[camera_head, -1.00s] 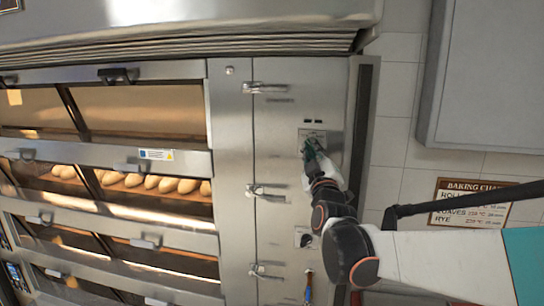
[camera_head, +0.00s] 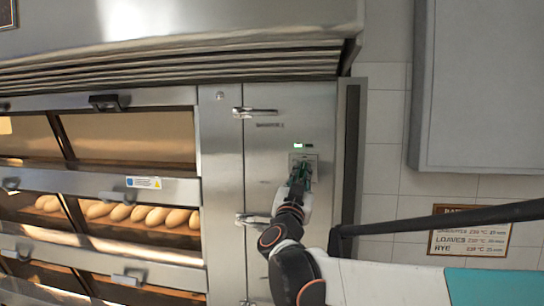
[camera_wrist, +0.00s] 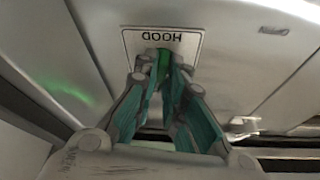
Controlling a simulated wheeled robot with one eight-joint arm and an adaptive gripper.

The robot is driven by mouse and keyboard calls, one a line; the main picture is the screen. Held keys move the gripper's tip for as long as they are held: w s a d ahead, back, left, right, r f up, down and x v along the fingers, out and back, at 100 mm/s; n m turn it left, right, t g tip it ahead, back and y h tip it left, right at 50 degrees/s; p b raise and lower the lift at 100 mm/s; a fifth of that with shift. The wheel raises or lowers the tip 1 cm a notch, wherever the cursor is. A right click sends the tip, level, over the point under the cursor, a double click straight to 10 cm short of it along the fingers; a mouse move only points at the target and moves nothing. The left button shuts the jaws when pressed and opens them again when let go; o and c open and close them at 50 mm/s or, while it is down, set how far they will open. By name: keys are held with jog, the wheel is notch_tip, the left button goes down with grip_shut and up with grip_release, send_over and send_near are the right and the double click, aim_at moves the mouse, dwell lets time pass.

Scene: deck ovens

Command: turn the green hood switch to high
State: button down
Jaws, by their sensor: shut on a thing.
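The green hood switch (camera_wrist: 164,66) sits on a plate marked HOOD (camera_wrist: 188,40), seen upside down in the wrist view. My gripper (camera_wrist: 163,74) is shut on the switch, with its teal-lined fingers on both sides of it. In the head view my gripper (camera_head: 300,175) covers most of the switch plate (camera_head: 313,158) on the steel oven panel. Two small indicators stand above the plate; the left one (camera_head: 298,145) glows bright and the right one (camera_head: 309,146) shows dim green. The switch's exact angle is hard to read behind the fingers.
Steel latches (camera_head: 255,112) stick out of the panel left of the switch. Deck ovens with loaves (camera_head: 140,214) fill the left. A grey wall cabinet (camera_head: 470,80) and a baking chart (camera_head: 470,240) are on the tiled wall at right.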

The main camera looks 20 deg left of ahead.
jog(key=shift+m+h, duration=0.6)
jog(key=shift+m, duration=0.2)
jog(key=shift+a+m, duration=0.2)
jog(key=shift+m, duration=0.4)
jog(key=shift+d+m+h, duration=0.1)
jog(key=shift+m+h, duration=0.7)
jog(key=shift+m, duration=0.4)
jog(key=shift+r+m+g+h, duration=0.1)
jog(key=shift+m+g+h, duration=0.4)
jog(key=shift+m+h, duration=0.9)
jog(key=shift+a+m+y, duration=0.2)
jog(key=shift+m+y, duration=0.3)
jog(key=shift+m, duration=0.1)
jog(key=c, duration=1.7)
grip_release()
jog(key=shift+o, duration=0.2)
